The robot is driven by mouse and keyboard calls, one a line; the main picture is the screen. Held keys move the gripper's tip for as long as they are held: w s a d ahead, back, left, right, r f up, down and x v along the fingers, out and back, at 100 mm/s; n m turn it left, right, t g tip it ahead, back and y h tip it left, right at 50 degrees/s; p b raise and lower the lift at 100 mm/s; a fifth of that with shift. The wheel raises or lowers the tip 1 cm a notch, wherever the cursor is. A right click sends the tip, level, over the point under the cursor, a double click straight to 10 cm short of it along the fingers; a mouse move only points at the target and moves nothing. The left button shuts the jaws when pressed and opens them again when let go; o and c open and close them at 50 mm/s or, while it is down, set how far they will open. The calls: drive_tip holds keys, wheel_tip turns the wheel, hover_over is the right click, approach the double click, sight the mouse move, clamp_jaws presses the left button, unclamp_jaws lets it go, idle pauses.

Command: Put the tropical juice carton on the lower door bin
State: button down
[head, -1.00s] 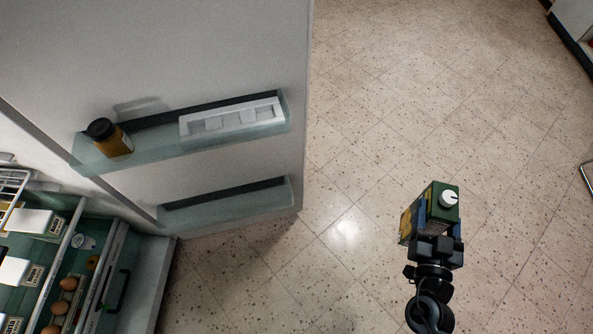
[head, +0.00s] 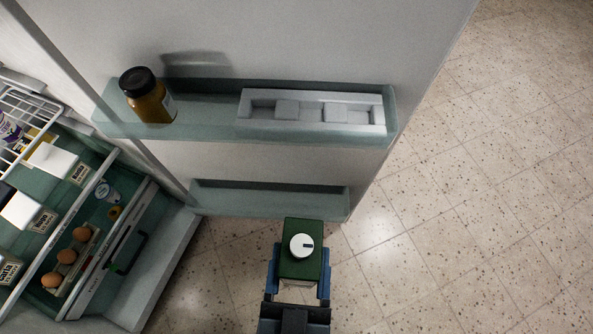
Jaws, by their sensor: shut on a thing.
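My gripper (head: 298,285) is shut on the tropical juice carton (head: 301,268), a dark green box with a white round cap facing up. The blue fingers are on its left and right sides. The carton is upright, in front of the lower door bin (head: 270,202) and near its right end. In the picture the carton's top edge overlaps the bin's front edge; I cannot tell whether they touch. The lower door bin is a greenish see-through tray on the open fridge door, and the part I see is empty. The carton's lower part is hidden.
The upper door bin (head: 215,128) holds a brown jar with a black lid (head: 148,96) and a white tray (head: 311,108). The fridge inside, with eggs (head: 67,256) and white cartons (head: 52,160), is at left. Open floor (head: 450,230) lies at right.

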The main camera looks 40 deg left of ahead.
sight(280, 280)
drive_tip(key=s, duration=0.1)
drive_tip(key=s+a, duration=0.1)
drive_tip(key=s, duration=0.1)
drive_tip(key=shift+a+r+y+b, duration=0.25)
drive_tip(key=shift+r+y+b, duration=0.05)
drive_tip(key=a+f+p+x, duration=0.1)
drive_tip(key=p+x, duration=0.4)
drive_tip(key=x, duration=1.4)
wheel_tip(280, 280, down, 6)
drive_tip(key=b, duration=0.1)
drive_tip(key=shift+w, duration=0.15)
drive_tip(key=shift+f+b, duration=0.7)
drive_tip(key=shift+b, duration=0.65)
drive_tip(key=shift+c, duration=0.9)
unclamp_jaws()
drive_tip(key=shift+d, duration=0.1)
drive_tip(key=shift+r, duration=0.1)
